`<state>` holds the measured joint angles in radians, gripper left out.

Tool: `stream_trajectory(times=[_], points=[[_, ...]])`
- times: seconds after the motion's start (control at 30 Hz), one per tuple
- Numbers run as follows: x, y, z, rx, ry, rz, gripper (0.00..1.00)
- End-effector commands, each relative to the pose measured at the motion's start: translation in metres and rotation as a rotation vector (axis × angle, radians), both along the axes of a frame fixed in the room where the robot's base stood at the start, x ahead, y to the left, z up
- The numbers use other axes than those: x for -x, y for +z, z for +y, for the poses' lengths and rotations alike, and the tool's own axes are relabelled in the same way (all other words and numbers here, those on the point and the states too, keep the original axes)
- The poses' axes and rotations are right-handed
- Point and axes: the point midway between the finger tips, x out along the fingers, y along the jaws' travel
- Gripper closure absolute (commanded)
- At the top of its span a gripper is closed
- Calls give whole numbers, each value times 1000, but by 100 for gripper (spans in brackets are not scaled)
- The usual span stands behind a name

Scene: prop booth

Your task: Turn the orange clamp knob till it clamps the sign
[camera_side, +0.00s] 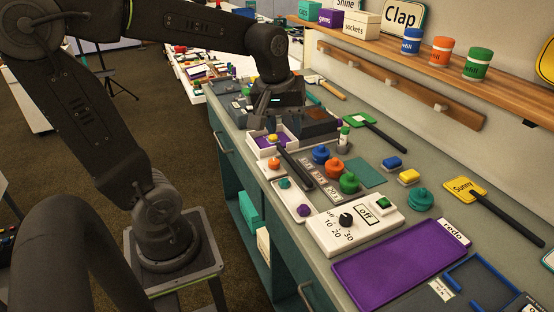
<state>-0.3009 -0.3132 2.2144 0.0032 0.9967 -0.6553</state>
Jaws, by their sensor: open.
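A small orange knob (273,163) stands on a white block near the table's front edge, and I take it for the clamp knob. A dark bar (294,168), perhaps a sign's handle, slants just right of it; whether it sits in a clamp is too small to tell. My gripper (272,122) is open, pointing down behind the knob and apart from it. Below it is a white tray with purple inside (257,142) and a small yellow piece (272,138). The gripper body hides part of the table behind.
A teal knob (285,183) and a purple knob (303,209) are on a white strip nearby. Lidded blue (320,154), orange (333,168) and green (349,183) pots stand to the right. A white timer box (325,238) and purple tray (395,268) lie nearer.

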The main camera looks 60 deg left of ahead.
Motion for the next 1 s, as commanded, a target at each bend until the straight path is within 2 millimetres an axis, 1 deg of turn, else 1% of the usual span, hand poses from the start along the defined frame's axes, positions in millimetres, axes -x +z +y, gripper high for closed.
stream_trajectory(times=[0.03,0.07,0.1,0.2,0.3,0.4,0.5,0.67,0.77,1.0], points=[[-12,-8,23,36,160,40,54],[-18,-11,35,57,258,59,54],[-25,-17,51,82,383,82,54],[-36,-33,90,133,665,135,54],[-42,-47,119,164,880,175,54],[-44,-56,138,182,1015,197,54],[-44,-61,146,190,1079,208,54],[-43,-75,146,191,1089,212,54],[-42,-92,145,192,1088,214,54],[-40,-142,144,191,1086,214,54]])
